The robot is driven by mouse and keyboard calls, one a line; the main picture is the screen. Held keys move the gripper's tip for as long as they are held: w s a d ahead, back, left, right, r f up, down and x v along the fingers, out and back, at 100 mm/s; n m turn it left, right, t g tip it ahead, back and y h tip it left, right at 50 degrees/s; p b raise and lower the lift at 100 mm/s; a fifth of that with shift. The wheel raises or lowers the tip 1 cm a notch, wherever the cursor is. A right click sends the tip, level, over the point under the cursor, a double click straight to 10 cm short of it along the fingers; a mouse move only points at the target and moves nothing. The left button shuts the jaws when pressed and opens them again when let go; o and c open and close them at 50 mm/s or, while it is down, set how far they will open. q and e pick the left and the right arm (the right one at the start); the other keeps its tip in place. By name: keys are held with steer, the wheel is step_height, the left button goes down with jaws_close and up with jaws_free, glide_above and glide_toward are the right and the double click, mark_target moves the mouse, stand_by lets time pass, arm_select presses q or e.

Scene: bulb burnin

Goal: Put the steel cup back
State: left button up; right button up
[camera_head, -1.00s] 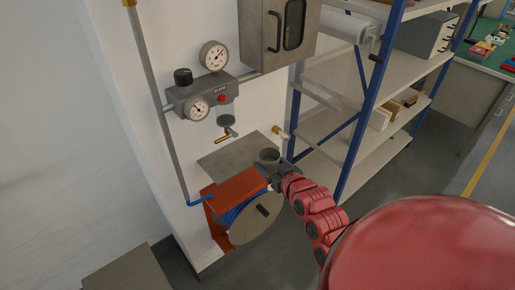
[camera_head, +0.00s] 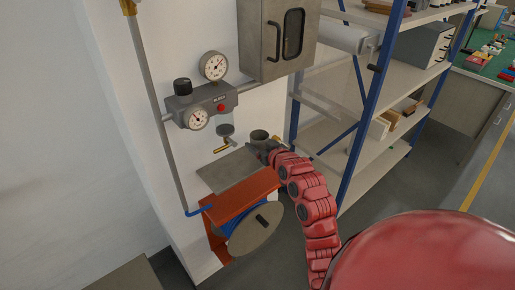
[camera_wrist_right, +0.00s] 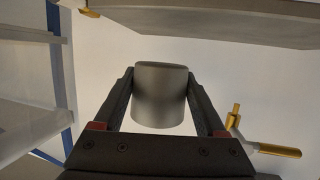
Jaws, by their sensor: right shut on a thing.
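The steel cup (camera_head: 259,135) is a small grey metal cup with a dark open mouth. It is upright in the head view. My right gripper (camera_head: 262,146) is shut on it, near the wall and just right of the grey metal shelf plate (camera_head: 222,172). In the right wrist view the cup (camera_wrist_right: 160,95) sits between the two dark fingers of my right gripper (camera_wrist_right: 160,85). The cup appears held in the air, though the head view does not clearly show the gap to the plate. My left gripper is not in view.
A brass tap (camera_head: 222,147) sticks out above the plate, left of the cup. An orange hose reel (camera_head: 240,197) is below. A gauge panel (camera_head: 203,101) and a grey cabinet (camera_head: 278,40) are on the wall. Blue-posted shelving (camera_head: 372,85) stands to the right.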

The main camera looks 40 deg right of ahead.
steer(key=shift+x, duration=0.75)
step_height(320, 180, down, 3)
steer(key=shift+r+p, duration=0.2)
steer(key=shift+p, duration=0.45)
steer(key=shift+f, duration=0.35)
steer(key=shift+f+b, duration=0.25)
steer(key=shift+b, duration=0.05)
steer(key=o, duration=1.5)
steer(key=shift+c, duration=0.2)
steer(key=shift+r, duration=0.1)
